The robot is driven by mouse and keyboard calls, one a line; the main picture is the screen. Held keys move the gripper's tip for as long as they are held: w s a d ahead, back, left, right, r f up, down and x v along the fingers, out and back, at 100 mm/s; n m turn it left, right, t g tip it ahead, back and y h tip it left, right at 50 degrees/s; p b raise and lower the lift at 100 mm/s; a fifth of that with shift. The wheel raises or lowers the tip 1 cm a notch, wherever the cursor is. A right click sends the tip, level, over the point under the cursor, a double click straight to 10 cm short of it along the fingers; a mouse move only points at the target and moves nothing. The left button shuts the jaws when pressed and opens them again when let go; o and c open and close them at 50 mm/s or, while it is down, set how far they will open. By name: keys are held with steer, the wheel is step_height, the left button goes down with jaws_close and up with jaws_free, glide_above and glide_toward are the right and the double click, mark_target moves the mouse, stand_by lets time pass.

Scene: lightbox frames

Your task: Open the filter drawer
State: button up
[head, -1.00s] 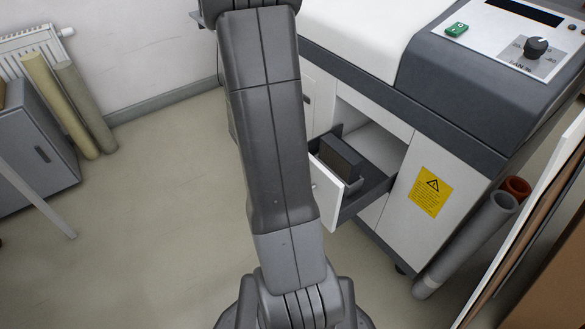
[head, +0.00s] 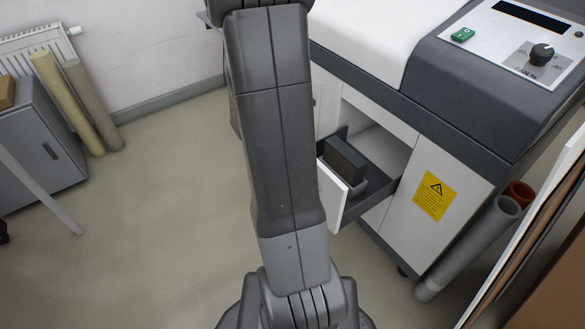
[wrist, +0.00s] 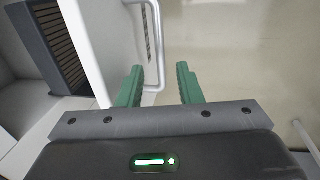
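The filter drawer (head: 334,196) stands pulled out of the white and dark grey machine, with its white front away from the cabinet. A dark block-shaped filter (head: 345,158) sits in it; its ribbed face shows in the wrist view (wrist: 56,40). The white bar handle (wrist: 158,45) stands out from the drawer front (wrist: 92,45). My gripper (wrist: 160,67) is open, its two green fingers on either side of the handle bar in the picture, with gaps on both sides. My arm hides the gripper and handle in the head view.
The machine (head: 440,120) fills the right side, with a yellow warning label (head: 435,196). Grey and orange tubes (head: 470,245) and leaning boards stand at far right. A grey cabinet (head: 40,150) and rolls (head: 65,100) are at left. The floor (head: 170,200) between is clear.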

step_height(320, 180, up, 11)
steer(key=s+a+p, duration=0.1)
steer(key=p, duration=0.2)
steer(key=shift+s+a, duration=0.15)
steer(key=shift+a, duration=0.15)
steer(key=shift+f, duration=0.2)
steer(key=f+b, duration=0.1)
steer(key=f, duration=0.3)
steer(key=w+d+f+b, duration=0.1)
steer(key=f+b, duration=0.1)
steer(key=f, duration=0.3)
steer(key=d+f+b, duration=0.1)
steer(key=f, duration=0.3)
steer(key=shift+w+f+b, duration=0.25)
steer(key=shift+w+b, duration=0.05)
steer(key=shift+b, duration=0.1)
steer(key=shift+w+d, duration=0.1)
steer(key=shift+d, duration=0.05)
steer(key=shift+r, duration=0.1)
